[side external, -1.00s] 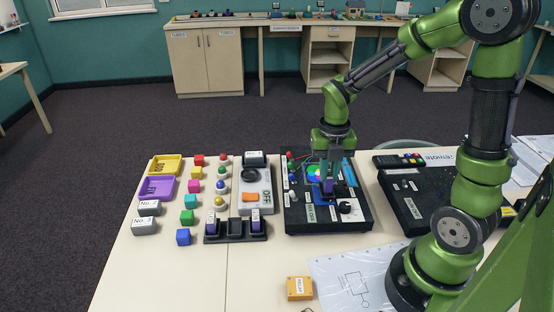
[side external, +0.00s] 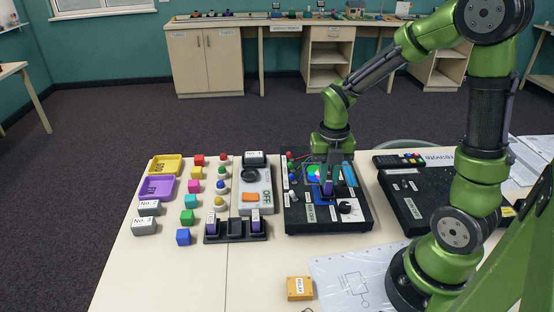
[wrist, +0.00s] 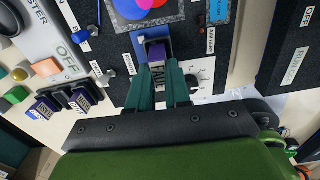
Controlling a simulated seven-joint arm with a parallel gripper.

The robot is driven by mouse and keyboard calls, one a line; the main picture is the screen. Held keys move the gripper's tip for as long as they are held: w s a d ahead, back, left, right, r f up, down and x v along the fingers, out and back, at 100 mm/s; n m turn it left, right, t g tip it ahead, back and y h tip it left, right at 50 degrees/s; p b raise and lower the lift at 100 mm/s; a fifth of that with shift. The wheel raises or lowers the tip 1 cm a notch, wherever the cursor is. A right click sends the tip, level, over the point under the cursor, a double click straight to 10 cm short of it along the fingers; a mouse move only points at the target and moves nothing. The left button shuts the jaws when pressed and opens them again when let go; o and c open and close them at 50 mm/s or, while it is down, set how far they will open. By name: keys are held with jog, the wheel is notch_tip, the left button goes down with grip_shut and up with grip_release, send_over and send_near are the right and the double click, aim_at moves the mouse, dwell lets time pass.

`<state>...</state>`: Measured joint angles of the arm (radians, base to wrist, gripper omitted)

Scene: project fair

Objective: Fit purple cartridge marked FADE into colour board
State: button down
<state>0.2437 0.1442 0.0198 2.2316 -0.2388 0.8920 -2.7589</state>
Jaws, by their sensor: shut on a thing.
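The purple cartridge marked FADE (wrist: 157,53) is between the fingers of my gripper (wrist: 166,88), with its white label facing the wrist camera. In the side external view my gripper (side external: 328,178) points down over the black colour board (side external: 296,222), and its fingers hide most of the cartridge. The cartridge's far end is at a blue socket (wrist: 139,46) on the board. I cannot tell how deep it sits. The board also shows in the wrist view (wrist: 113,88), with a disc of coloured circles beyond the socket.
A dark rack (side external: 236,238) with two more purple cartridges stands left of the board. A grey master switch box (side external: 258,190) marked OFF is behind it. Another black board (side external: 405,205) lies to the right.

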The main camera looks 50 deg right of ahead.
jog(key=shift+f, duration=0.3)
jog(key=c, duration=1)
grip_release()
jog(key=shift+o, duration=0.5)
jog(key=o, duration=0.3)
jog(key=shift+r, duration=3.5)
